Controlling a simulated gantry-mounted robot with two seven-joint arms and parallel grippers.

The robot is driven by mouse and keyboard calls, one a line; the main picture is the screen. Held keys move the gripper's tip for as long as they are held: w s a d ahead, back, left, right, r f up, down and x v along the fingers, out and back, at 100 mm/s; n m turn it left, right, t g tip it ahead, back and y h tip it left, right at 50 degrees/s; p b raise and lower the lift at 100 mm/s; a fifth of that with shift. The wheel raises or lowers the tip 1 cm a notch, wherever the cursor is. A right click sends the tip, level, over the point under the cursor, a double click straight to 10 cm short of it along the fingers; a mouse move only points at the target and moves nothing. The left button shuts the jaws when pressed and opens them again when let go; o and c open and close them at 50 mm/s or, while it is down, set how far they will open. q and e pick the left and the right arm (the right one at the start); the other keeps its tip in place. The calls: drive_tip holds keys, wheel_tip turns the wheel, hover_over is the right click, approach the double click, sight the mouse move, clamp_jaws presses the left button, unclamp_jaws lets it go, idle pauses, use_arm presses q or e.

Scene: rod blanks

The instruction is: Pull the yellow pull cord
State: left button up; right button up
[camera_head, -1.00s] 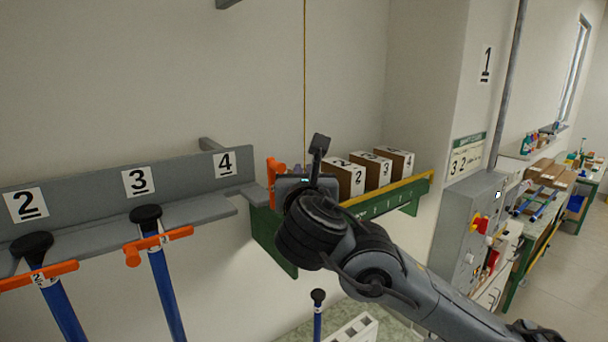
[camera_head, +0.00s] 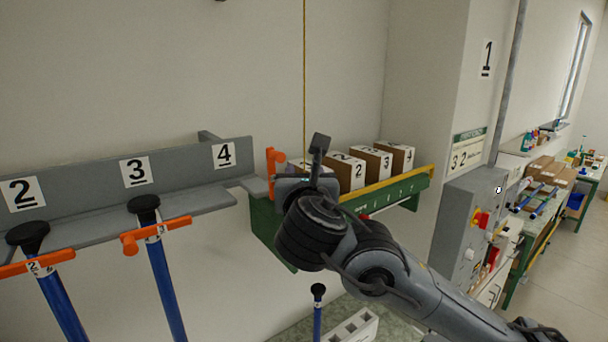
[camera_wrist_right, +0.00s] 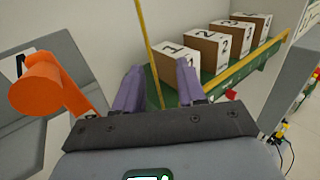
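The yellow pull cord (camera_head: 304,70) hangs straight down from the top of the head view and passes out of sight at my right gripper. In the right wrist view the cord (camera_wrist_right: 149,45) runs down between the two spread fingers of my right gripper (camera_wrist_right: 158,75). The fingers are apart and not closed on it. I cannot tell how far the cord is from them in depth. The cord's lower end is not clear. My left gripper is not in view.
An orange handle (camera_wrist_right: 45,88) stands just left of my right gripper. Numbered boxes (camera_head: 372,162) sit on a green shelf with a yellow rail (camera_head: 412,184) to the right. A grey rack (camera_head: 85,188) with blue rods is at left. A grey control box (camera_head: 470,220) is farther right.

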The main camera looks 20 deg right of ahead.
drive_tip(key=b+v, duration=0.3)
drive_tip(key=v, duration=0.7)
drive_tip(key=shift+s, duration=0.2)
